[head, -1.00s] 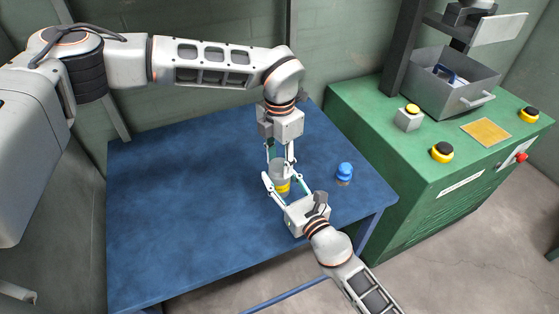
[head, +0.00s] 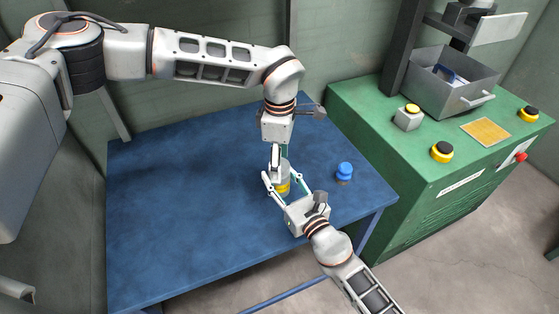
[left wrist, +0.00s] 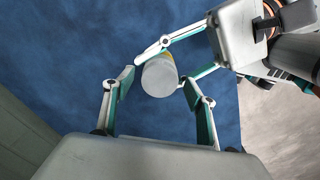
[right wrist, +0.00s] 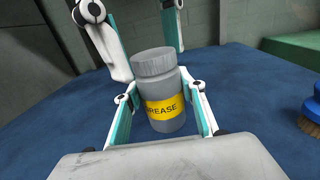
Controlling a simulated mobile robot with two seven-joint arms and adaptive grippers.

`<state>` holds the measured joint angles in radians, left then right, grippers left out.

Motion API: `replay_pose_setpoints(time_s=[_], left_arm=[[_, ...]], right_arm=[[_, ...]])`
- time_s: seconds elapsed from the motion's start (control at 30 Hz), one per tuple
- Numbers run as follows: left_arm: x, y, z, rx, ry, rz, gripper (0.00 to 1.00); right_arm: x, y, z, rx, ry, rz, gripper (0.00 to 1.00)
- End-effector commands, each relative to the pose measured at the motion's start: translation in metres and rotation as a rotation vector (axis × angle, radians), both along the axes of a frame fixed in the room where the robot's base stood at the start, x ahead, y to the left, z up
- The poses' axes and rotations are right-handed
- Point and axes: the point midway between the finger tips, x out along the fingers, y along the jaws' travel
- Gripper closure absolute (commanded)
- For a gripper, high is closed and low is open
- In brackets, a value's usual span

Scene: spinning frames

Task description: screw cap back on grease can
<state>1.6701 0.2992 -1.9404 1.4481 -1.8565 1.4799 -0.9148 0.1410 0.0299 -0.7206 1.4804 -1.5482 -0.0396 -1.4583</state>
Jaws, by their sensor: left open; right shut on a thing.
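The grease can (right wrist: 165,112) is a grey bottle with a yellow "GREASE" label. It stands upright on the blue table. A grey ribbed cap (right wrist: 154,62) sits on its top; I cannot tell how tight it is. In the head view the can (head: 284,186) is partly hidden by my grippers. My right gripper (head: 279,188) is shut on the can's body from the front right. My left gripper (head: 279,164) points down over the can and is open. In the left wrist view its fingers (left wrist: 158,84) stand apart on either side of the round cap top, not touching it.
A blue-topped object with a brown base (head: 345,173) stands on the table (head: 180,220) right of the can. The table's left side is clear. A green cabinet (head: 400,165) with buttons and a grey bin (head: 455,95) stands at the right. A wall is behind.

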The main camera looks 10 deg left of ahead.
Motion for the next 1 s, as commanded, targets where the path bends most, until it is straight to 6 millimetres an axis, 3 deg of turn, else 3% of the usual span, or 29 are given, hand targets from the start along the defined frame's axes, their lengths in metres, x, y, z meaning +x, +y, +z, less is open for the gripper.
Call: replay_pose_setpoints(time_s=[0.27,0.7,1.0], left_arm=[[0.001,0.000,0.018,0.000,-0.002,0.001,0.44],[0.000,0.000,0.101,0.000,-0.002,0.001,0.44],[0.000,0.000,0.120,0.000,0.000,0.000,0.44]], right_arm=[[0.000,0.000,0.000,0.000,0.000,0.000,1.00],[0.000,0.000,0.000,0.000,0.000,0.000,1.00],[0.000,0.000,0.000,0.000,0.000,0.000,1.00]])
